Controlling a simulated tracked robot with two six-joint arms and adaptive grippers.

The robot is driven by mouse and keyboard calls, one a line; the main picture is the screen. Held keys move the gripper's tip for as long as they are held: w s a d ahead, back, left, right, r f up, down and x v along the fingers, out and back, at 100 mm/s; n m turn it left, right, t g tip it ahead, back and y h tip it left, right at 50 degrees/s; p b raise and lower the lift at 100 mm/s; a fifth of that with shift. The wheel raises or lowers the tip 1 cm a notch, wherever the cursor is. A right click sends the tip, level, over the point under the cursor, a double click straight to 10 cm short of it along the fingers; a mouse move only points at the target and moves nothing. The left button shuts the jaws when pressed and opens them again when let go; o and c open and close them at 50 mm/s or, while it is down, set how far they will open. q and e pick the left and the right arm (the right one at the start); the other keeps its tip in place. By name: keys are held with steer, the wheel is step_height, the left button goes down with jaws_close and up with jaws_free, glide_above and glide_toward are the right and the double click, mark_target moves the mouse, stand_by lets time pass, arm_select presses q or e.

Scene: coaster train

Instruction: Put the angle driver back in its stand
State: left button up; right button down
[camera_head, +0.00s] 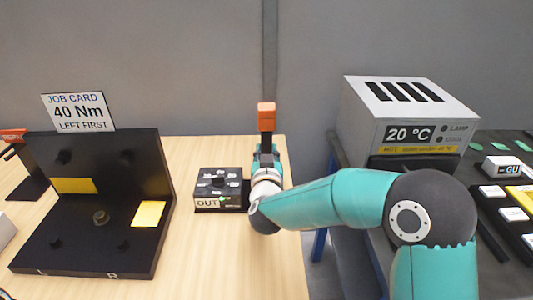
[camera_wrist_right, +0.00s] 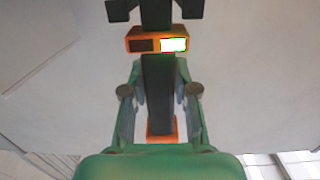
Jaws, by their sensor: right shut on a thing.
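The angle driver (camera_head: 266,117) is upright in my right gripper (camera_head: 267,158), its orange part at the top above the table's back right area. In the right wrist view the driver (camera_wrist_right: 158,85) is a black shaft with an orange band, a bright green-white display and orange at its lower end. The fingers of my right gripper (camera_wrist_right: 160,90) are on both sides of the shaft. My arm hides the driver's lower part in the head view. I cannot pick out its stand for sure. My left gripper is not in view.
A black box with a dial, marked OUT (camera_head: 206,203), sits just left of my gripper. A black fixture (camera_head: 85,255) with yellow pads and a 40 Nm job card (camera_head: 75,112) stands at left. A grey 20 °C unit (camera_head: 375,110) stands at right. Bare wood lies in front.

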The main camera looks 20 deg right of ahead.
steer(key=shift+f+b, duration=0.6)
steer(key=shift+b, duration=0.2)
stand_by(1.0)
steer(key=c, duration=1)
jaws_free()
steer(key=shift+o, duration=1)
steer(key=shift+f, duration=0.1)
